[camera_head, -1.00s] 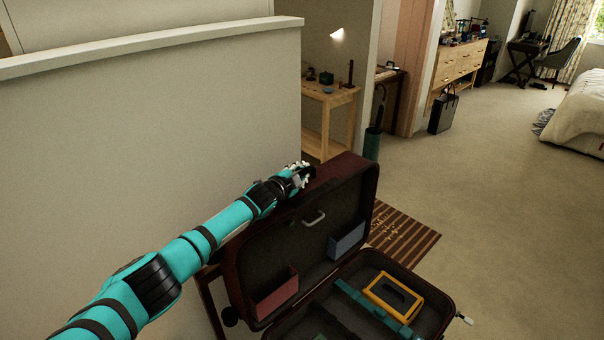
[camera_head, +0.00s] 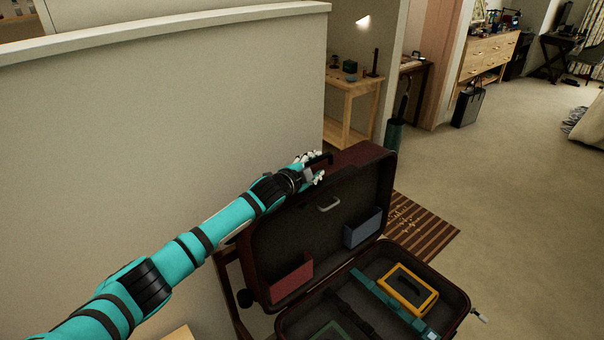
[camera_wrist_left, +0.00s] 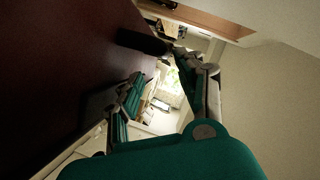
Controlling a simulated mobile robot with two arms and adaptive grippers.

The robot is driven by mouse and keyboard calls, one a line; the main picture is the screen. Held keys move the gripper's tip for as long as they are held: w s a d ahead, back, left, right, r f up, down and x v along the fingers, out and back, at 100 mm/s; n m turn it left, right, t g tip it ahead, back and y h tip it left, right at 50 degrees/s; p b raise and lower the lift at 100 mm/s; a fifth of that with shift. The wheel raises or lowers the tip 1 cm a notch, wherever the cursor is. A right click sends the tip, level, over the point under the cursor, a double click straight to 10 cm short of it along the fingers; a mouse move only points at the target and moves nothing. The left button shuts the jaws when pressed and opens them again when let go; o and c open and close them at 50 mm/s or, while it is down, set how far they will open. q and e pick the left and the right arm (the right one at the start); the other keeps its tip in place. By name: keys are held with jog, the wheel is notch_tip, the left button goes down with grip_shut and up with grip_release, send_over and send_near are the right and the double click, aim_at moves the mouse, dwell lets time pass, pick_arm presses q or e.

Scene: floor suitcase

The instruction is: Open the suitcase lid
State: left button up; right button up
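The dark red suitcase stands with its lid (camera_head: 305,238) raised upright, showing the dark lining, a grey inner handle, a red pocket and a blue pocket. Its base (camera_head: 462,303) lies in front and holds a yellow-framed case (camera_head: 403,288) and a teal strap. My left gripper (camera_head: 316,169) is at the lid's upper edge, beside a dark handle on the lid's outer side. In the left wrist view, the gripper (camera_wrist_left: 165,97) has its fingers spread with a gap between them. The lid's dark outer face (camera_wrist_left: 60,70) and the handle (camera_wrist_left: 143,42) are close by. My right gripper is not seen.
A pale wall (camera_head: 150,130) rises behind my left arm. A striped rug (camera_head: 425,228) lies beyond the suitcase. A small wooden table (camera_head: 350,85) stands behind, and open carpet (camera_head: 510,180) lies to the right.

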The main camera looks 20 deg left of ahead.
pick_arm(q)
jog(key=v, duration=0.7)
dwell(0.3)
